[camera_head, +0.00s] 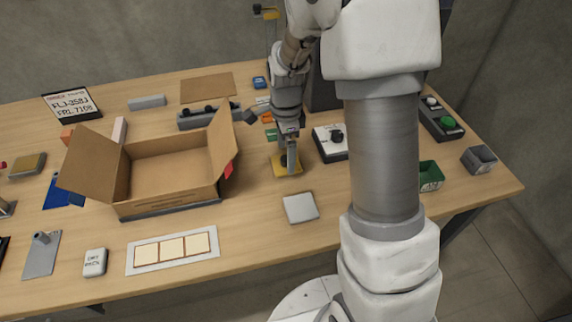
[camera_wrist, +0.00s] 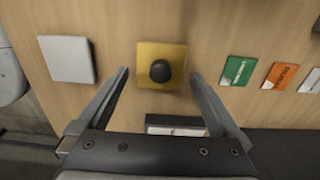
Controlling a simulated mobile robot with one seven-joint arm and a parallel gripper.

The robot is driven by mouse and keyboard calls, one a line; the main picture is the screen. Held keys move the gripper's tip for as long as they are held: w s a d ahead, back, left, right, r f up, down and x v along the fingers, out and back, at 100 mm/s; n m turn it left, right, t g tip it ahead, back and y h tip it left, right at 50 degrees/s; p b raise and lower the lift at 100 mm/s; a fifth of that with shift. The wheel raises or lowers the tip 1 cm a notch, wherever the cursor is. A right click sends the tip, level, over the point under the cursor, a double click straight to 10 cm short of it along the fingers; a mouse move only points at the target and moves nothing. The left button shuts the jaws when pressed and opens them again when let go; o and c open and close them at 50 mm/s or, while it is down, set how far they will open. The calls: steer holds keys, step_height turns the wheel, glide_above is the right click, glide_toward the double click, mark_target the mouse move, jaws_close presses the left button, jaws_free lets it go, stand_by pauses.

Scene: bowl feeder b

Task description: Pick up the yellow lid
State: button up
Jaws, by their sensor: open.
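The yellow lid (camera_head: 281,168) is a flat square plate that lies on the wooden table, right of the open cardboard box. In the wrist view the yellow lid (camera_wrist: 147,53) shows a round black knob in its middle. My gripper (camera_head: 291,164) is over the lid in the head view and hides part of it. In the wrist view my gripper (camera_wrist: 158,75) is open, with one finger on each side of the lid and nothing held between them. The wrist view does not make clear how high the fingers are above the table.
A light grey square plate (camera_head: 300,208) lies in front of the lid. The open cardboard box (camera_head: 170,200) stands to the left, its right flap leaning toward my arm. A white box with a black knob (camera_head: 330,143) is close on the right. Green (camera_wrist: 237,70) and orange (camera_wrist: 280,75) cards lie nearby.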

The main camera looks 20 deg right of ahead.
mark_target(278, 161)
steer(key=shift+f, duration=1.4)
steer(key=c, duration=1.1)
